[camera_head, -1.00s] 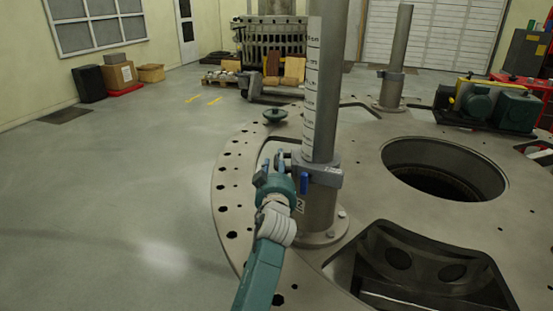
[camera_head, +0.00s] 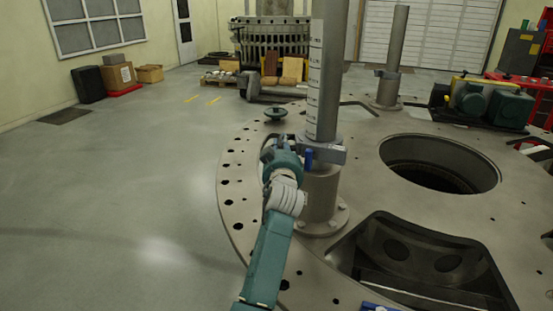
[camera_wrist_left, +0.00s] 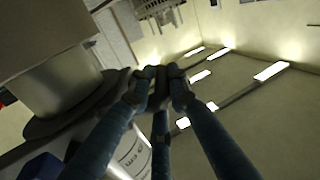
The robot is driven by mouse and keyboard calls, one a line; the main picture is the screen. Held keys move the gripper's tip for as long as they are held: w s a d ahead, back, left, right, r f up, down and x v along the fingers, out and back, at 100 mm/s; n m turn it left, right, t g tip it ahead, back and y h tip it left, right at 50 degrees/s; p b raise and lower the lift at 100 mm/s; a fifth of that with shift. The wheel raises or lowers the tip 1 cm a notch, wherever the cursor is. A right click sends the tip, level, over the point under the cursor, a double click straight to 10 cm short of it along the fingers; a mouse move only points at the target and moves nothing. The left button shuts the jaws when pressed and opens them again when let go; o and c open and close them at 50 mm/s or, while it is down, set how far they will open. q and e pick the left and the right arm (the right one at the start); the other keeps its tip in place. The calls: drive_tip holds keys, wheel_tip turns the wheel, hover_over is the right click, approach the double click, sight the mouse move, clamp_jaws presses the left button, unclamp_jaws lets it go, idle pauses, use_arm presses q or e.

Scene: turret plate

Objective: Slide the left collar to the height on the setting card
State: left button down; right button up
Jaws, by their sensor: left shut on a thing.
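The left collar (camera_head: 322,151) is a grey clamp with a blue lever (camera_head: 308,158) around the near upright post (camera_head: 333,70). A white scale strip (camera_head: 315,80) with marks runs up the post's left side above the collar. My left gripper (camera_head: 282,143) is at the collar's left side, shut on its handle. In the left wrist view the fingertips (camera_wrist_left: 158,85) meet on a dark part beside the grey collar; the scale (camera_wrist_left: 130,155) also shows there. I cannot make out a setting card. My right gripper is not in view.
The post stands on a bolted flange (camera_head: 320,225) on a round holed plate (camera_head: 235,190). A round opening (camera_head: 440,165) and a dark recess (camera_head: 420,260) lie to the right. A second post (camera_head: 394,50) with its own collar stands behind. Floor on the left is clear.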

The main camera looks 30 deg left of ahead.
use_arm(q)
wheel_tip(320, 180, up, 7)
drive_tip(key=p, duration=0.2)
drive_tip(key=shift+a+p, duration=0.15)
drive_tip(key=shift+p, duration=0.25)
wheel_tip(320, 180, up, 2)
drive_tip(key=shift+r+p, duration=0.25)
drive_tip(key=shift+p, duration=0.45)
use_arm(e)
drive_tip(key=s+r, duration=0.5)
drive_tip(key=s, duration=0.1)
use_arm(q)
wheel_tip(320, 180, up, 7)
drive_tip(key=p, duration=0.3)
drive_tip(key=shift+f, duration=0.2)
drive_tip(key=c, duration=1.9)
unclamp_jaws()
drive_tip(key=shift+c, duration=0.2)
drive_tip(key=shift+o, duration=1.1)
drive_tip(key=shift+a+f, duration=0.1)
drive_tip(key=shift+f, duration=0.05)
drive_tip(key=v, duration=0.7)
drive_tip(key=shift+f, duration=0.25)
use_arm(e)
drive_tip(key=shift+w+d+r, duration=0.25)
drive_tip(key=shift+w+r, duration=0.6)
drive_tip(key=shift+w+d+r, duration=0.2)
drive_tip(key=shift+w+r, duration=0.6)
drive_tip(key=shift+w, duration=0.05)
